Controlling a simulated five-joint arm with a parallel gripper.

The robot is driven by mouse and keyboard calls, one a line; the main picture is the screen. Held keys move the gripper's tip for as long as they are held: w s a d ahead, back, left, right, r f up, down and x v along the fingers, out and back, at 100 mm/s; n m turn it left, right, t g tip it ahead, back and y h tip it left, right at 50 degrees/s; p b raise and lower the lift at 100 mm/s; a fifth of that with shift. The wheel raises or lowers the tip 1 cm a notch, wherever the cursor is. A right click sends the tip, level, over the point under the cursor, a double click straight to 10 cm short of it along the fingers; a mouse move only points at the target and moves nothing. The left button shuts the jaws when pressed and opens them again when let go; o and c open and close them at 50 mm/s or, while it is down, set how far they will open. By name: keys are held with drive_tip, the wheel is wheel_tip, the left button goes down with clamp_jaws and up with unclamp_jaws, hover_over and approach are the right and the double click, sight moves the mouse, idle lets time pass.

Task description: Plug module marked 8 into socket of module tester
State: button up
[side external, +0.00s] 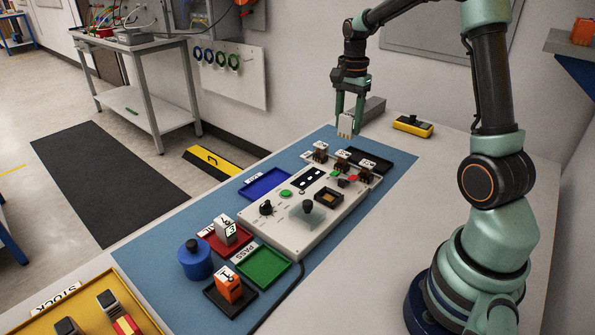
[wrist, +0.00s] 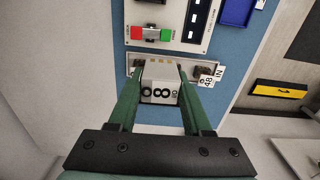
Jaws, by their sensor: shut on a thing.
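My gripper (side external: 350,112) is shut on a white module (side external: 345,127) and holds it in the air above the far end of the tester. In the wrist view the module (wrist: 160,90) sits between the green fingers of my gripper (wrist: 156,75), shows a black 8, and has gold contacts at its far end. The module tester (side external: 285,228) is a pale box on the blue mat. Its socket (side external: 328,198) looks like a dark square frame with a yellowish inside and appears empty. The module is well apart from the socket.
On the mat (side external: 395,177) are a blue tray (side external: 264,184), a green tray (side external: 263,266), a red tray with a grey module (side external: 226,231), a black tray with an orange module (side external: 229,284), and a blue cylinder (side external: 195,260).

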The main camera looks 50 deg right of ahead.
drive_tip(key=s+a+f, duration=0.3)
drive_tip(key=a+f, duration=0.1)
drive_tip(key=a, duration=0.7)
drive_tip(key=shift+d+f, duration=0.15)
drive_tip(key=shift+f, duration=3.15)
drive_tip(key=shift+f, duration=0.8)
drive_tip(key=o, duration=1.3)
drive_tip(key=shift+o, duration=0.4)
drive_tip(key=shift+o, duration=1)
drive_tip(key=shift+r, duration=0.1)
